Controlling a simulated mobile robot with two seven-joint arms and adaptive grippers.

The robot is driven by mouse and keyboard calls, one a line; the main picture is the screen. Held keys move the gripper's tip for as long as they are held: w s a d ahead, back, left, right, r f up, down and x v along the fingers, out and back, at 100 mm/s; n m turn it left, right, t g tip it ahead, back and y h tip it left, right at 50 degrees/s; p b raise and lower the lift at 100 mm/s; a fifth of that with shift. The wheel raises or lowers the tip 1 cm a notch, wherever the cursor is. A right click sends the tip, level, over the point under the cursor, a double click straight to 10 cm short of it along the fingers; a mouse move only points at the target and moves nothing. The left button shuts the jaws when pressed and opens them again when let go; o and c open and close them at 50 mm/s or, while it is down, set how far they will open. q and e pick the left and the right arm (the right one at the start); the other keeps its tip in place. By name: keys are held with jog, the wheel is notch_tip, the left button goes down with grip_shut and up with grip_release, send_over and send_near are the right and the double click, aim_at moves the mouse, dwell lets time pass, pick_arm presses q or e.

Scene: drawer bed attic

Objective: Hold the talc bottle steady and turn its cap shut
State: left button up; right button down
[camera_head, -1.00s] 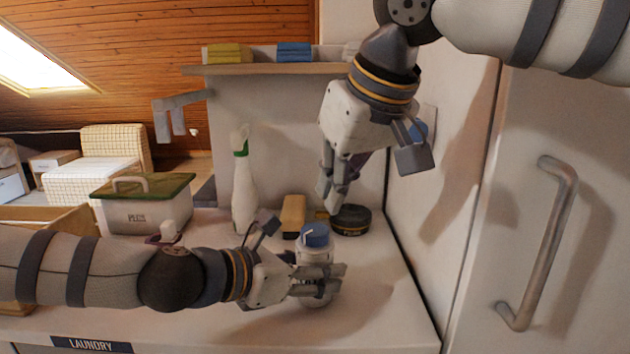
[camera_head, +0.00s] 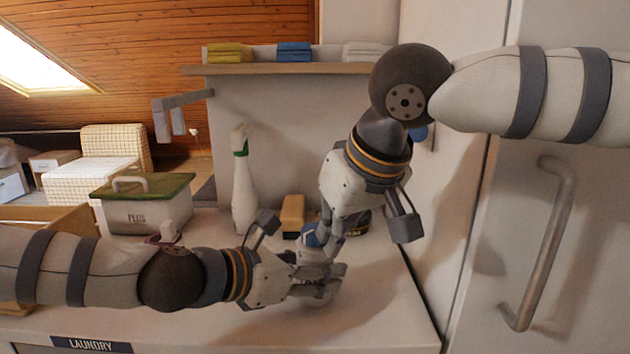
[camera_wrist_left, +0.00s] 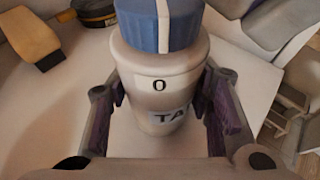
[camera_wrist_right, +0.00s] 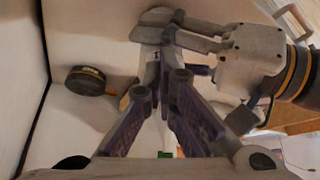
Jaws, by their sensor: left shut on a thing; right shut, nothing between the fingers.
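The talc bottle (camera_wrist_left: 135,65) is white with a blue cap (camera_wrist_left: 158,22). In the left wrist view the cap's white stripe stands roughly above a "0" mark on the bottle, over a partly visible "TA" label. The bottle stands upright on the white counter (camera_head: 370,315). My left gripper (camera_head: 322,282) is shut around its body from the left. My right gripper (camera_head: 326,250) points down beside the cap (camera_head: 310,235) with its fingers shut and empty. It partly hides cap and bottle in the head view; I cannot tell whether it touches the cap.
A white spray bottle (camera_head: 243,195), a yellow block (camera_head: 292,215) and a dark round tin (camera_wrist_right: 87,80) stand behind the bottle. A lidded box (camera_head: 145,215) is at the left. A shelf (camera_head: 280,69) is above; a wall and a handled door (camera_head: 545,240) are on the right.

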jog(key=shift+w+a, duration=0.2)
jog(key=shift+w, duration=0.1)
pick_arm(q)
jog(key=shift+s+d, duration=0.1)
pick_arm(e)
jog(key=shift+a+f, duration=0.1)
jog(key=shift+a, duration=0.05)
dwell(0.5)
jog(key=shift+s, duration=0.2)
notch_tip(320, 180, up, 6)
jog(key=shift+s+d, duration=0.2)
jog(key=shift+s, duration=0.05)
dwell(0.4)
